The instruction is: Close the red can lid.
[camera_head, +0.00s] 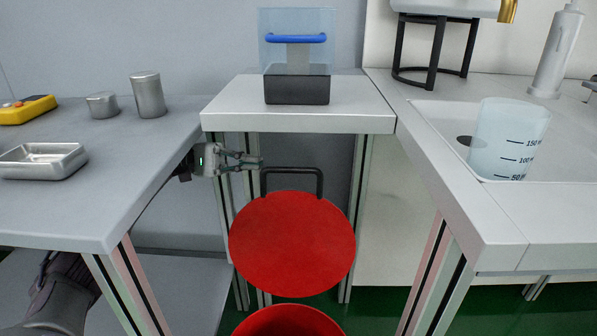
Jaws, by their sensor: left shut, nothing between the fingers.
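The red can lid (292,244) is a round red disc in the middle of the view, standing raised with its face towards me. A dark bracket (292,170) rises behind its top edge. The red can (289,323) shows at the bottom edge as a red rim, and most of it is cut off. My left gripper (257,163) is shut and empty, pointing right. Its tips are just left of the bracket and above the lid's upper left edge in the picture; I cannot tell if they touch. My right gripper is not in view.
A grey table (130,185) on the left holds a metal tray (42,172) and metal weights. A white table (230,118) behind the lid carries a clear box. A white counter (480,230) with a sink and a beaker (508,140) is on the right. Table legs flank the can.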

